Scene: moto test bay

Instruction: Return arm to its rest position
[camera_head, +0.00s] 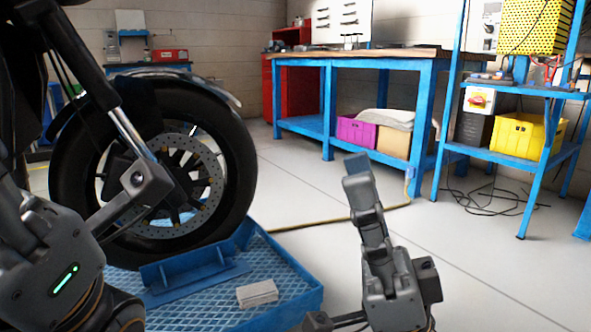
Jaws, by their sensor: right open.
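My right gripper (360,190) is at the lower middle, raised in front of the bare floor. One jointed grey finger with a blue-grey tip points up; the other finger is mostly cut off by the bottom edge. It is open, with nothing seen in it. My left gripper (137,184) comes in from the lower left, in front of the motorcycle wheel (235,165). Part of its grey linkage overlaps the brake disc in the picture; whether they touch is unclear. Its fingertips cannot be made out, so its opening is unclear.
The wheel stands by a blue textured platform (200,313) with a raised rim and a small light block (257,293) on it. A blue workbench (328,100) and blue shelf (525,158) stand behind. A cable (330,222) crosses the floor.

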